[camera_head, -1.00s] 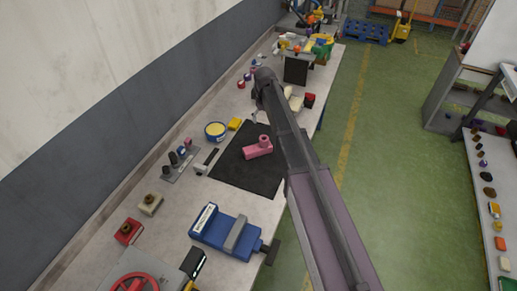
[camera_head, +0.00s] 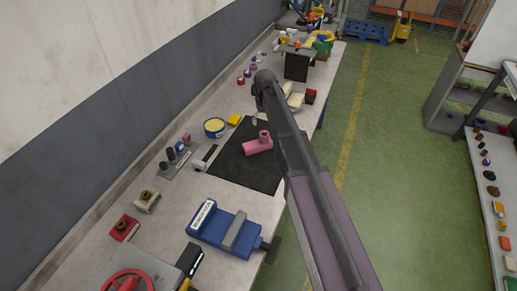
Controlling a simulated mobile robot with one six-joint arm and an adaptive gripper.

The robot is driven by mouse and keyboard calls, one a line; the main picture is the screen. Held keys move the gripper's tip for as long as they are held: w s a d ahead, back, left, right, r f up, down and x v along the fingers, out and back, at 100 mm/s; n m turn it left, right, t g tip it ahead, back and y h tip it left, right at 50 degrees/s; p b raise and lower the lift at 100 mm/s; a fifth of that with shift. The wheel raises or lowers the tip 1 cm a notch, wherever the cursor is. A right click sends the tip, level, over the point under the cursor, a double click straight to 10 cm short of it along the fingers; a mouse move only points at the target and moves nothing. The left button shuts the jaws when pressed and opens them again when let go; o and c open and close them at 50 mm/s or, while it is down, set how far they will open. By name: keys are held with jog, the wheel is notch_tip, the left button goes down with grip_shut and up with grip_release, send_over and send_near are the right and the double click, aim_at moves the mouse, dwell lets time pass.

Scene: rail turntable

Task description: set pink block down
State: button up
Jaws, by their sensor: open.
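The pink block (camera_head: 258,146), a low body with a short round stub on top, rests on the black mat (camera_head: 245,172) on the workbench. Its right end lies close beside my arm in the picture, and no fingers show on it. My arm reaches up from the bottom right, to the right of the block. Its dark upper joint stands above the mat's far edge in the picture. My gripper's fingers cannot be made out and are hidden by the arm or too small to see.
A blue vise (camera_head: 225,229) stands in front of the mat. A yellow-topped round tin (camera_head: 215,128) and a yellow block (camera_head: 234,120) lie beyond its left corner. A red handwheel (camera_head: 128,281) is at the lower left. The wall bounds the bench's left side; green floor lies right.

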aim_at(264, 137)
jog(key=shift+f+b, duration=2.1)
jog(key=shift+f, duration=0.3)
jog(key=shift+w+f+b, duration=0.1)
jog(key=shift+f+b, duration=2.5)
grip_shut()
